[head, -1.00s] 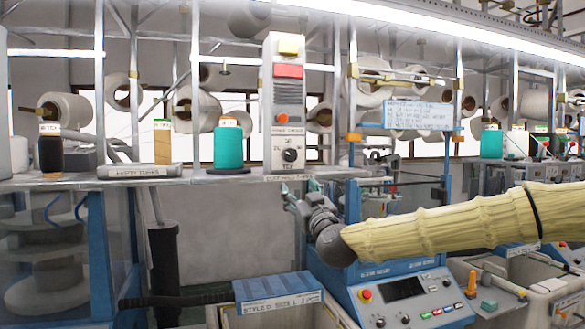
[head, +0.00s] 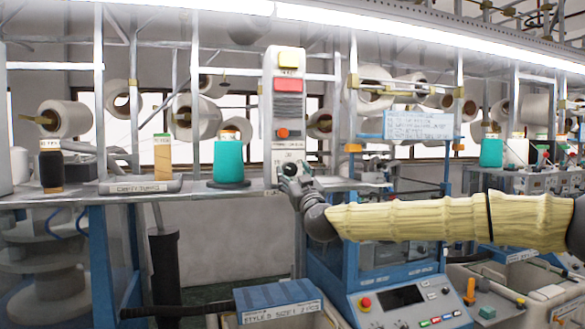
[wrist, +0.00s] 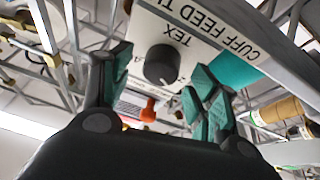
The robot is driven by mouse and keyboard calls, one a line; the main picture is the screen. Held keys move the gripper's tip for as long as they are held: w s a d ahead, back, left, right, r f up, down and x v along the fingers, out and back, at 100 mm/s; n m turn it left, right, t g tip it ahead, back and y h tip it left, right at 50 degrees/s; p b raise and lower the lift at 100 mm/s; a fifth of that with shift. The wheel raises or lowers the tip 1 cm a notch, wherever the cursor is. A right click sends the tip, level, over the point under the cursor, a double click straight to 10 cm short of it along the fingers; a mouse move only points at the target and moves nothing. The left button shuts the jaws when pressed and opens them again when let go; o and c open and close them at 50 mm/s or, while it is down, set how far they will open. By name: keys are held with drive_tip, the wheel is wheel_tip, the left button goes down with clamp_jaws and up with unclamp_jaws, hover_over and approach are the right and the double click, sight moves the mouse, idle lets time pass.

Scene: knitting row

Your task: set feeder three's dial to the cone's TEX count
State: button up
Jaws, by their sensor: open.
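The feeder panel (head: 284,110) is a tall grey box with yellow and red blocks on top and an orange knob lower down. Its dark dial (wrist: 162,66), with a pale pointer mark, shows in the wrist view beside the printed word TEX and a CUFF FEED label. My gripper (head: 292,184) is at the panel's lower front and hides part of the dial in the head view. In the wrist view its teal-padded fingers are open, one on each side of the dial, with visible gaps. A teal cone (head: 228,160) stands left of the panel; its label is unreadable.
A control console (head: 405,300) is below my arm. A sign (head: 418,125) hangs right of the panel.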

drive_tip(key=shift+w+a+r, duration=0.2)
drive_tip(key=shift+w, duration=0.35)
drive_tip(key=c, duration=1)
